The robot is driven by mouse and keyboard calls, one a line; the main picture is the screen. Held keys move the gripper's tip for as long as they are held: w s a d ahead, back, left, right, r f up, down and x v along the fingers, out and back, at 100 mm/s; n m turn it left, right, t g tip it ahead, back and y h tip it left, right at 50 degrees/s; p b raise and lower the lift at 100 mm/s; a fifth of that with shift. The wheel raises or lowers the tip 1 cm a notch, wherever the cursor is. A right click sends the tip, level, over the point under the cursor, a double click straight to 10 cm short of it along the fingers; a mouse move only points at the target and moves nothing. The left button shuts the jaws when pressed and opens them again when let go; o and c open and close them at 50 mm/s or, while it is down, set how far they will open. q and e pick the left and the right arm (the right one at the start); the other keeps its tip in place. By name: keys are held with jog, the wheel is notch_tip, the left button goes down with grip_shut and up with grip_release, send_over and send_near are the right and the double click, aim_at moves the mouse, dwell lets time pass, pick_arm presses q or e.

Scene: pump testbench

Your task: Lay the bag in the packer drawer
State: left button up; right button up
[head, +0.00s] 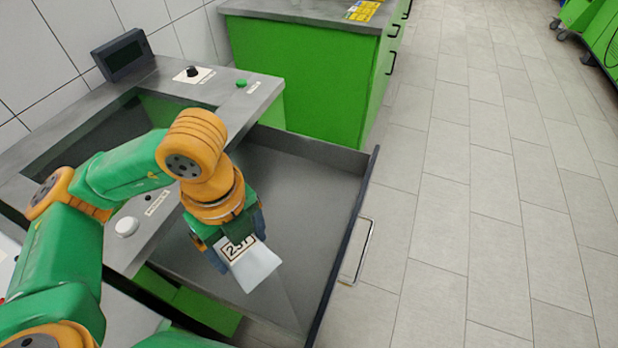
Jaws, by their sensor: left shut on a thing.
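My left gripper (236,248) is shut on a small pale bag (256,268) with a label that seems to read "257". It holds the bag over the open packer drawer (318,150). The drawer is grey inside, with a dark front edge and a metal handle (358,252) on its right side. The visible part of the drawer floor looks empty; my left arm hides some of it. I cannot tell how far the bag is above the floor. My right gripper is out of the picture.
The packer bench top (215,100) has a black knob (192,71), a green button (241,83), a white button (127,227) and a dark screen (123,56). A green cabinet (300,75) stands behind the drawer.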

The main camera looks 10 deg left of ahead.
pick_arm(q)
jog(key=w+f, duration=0.3)
jog(key=w, duration=0.1)
jog(key=w+f+b, duration=0.1)
jog(key=w+f, duration=0.2)
jog(key=w, duration=0.1)
jog(key=w+a+f+b, duration=0.1)
jog(key=w+f, duration=0.2)
jog(key=w, duration=0.2)
jog(key=shift+w+f, duration=0.1)
jog(key=shift+f, duration=0.2)
notch_tip(320, 180, down, 3)
jog(key=shift+r, duration=0.1)
jog(key=shift+w+f, duration=0.15)
jog(key=shift+f, duration=0.1)
jog(key=shift+f, duration=0.1)
jog(key=o, duration=1.4)
jog(key=shift+r, duration=0.25)
notch_tip(320, 180, up, 7)
notch_tip(320, 180, up, 5)
jog(key=p, duration=0.2)
send_over(273, 222)
jog(key=shift+f, duration=0.1)
